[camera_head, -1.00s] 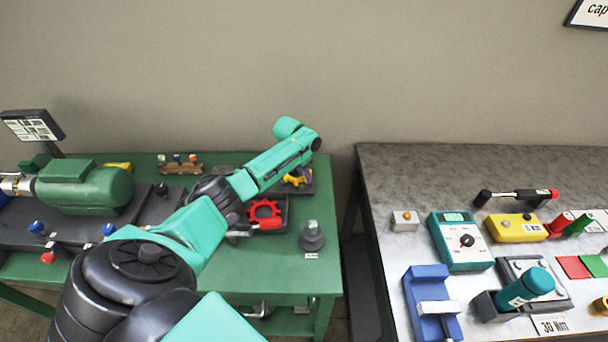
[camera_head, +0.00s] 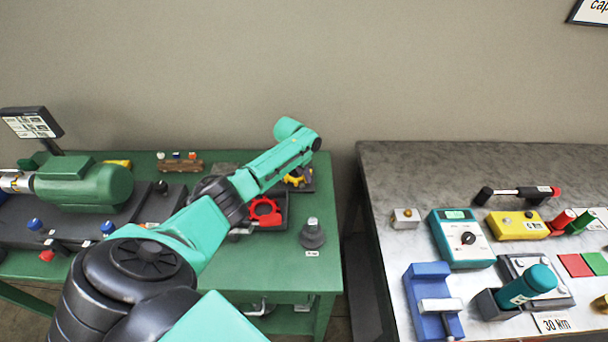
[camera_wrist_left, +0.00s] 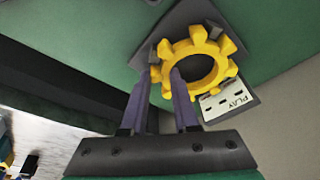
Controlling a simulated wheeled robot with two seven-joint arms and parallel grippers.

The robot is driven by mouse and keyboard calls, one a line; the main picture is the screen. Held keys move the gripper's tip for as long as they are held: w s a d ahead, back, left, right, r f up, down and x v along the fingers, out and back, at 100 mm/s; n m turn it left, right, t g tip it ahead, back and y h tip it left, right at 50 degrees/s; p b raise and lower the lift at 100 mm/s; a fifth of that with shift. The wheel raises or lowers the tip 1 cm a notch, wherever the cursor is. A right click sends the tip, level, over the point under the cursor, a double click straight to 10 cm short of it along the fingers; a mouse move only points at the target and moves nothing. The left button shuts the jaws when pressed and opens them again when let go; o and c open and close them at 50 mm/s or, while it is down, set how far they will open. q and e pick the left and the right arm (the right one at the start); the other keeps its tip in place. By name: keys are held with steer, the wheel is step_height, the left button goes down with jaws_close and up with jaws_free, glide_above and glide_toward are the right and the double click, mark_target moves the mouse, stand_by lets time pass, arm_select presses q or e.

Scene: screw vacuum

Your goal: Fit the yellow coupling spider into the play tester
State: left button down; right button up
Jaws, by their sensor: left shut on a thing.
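The yellow coupling spider (camera_wrist_left: 207,88) is a toothed ring in the left wrist view. My left gripper (camera_wrist_left: 164,74) is shut on its near-left side. The spider lies over the dark plate of the play tester (camera_wrist_left: 183,18), which carries a "PLAY" label (camera_wrist_left: 228,102). I cannot tell whether the spider is seated or just above the plate. In the head view, part of the yellow spider (camera_head: 298,179) shows at the play tester (camera_head: 309,184) behind my left forearm, which hides the left gripper there. My right gripper is not in view.
A red toothed ring (camera_head: 265,212) lies in a dark tray just in front. A grey conical stand (camera_head: 312,236) is to its right on the green table (camera_head: 285,277). A green motor (camera_head: 85,187) stands left. A gap separates the grey table (camera_head: 390,164) with tools.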

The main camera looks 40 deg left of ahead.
arm_select(q)
steer(key=shift+f+b, duration=0.45)
steer(key=shift+f, duration=0.15)
steer(key=c, duration=0.6)
jaws_free()
steer(key=shift+s+r, duration=0.15)
steer(key=shift+r, duration=0.4)
steer(key=v, duration=1.3)
steer(key=shift+r, duration=0.25)
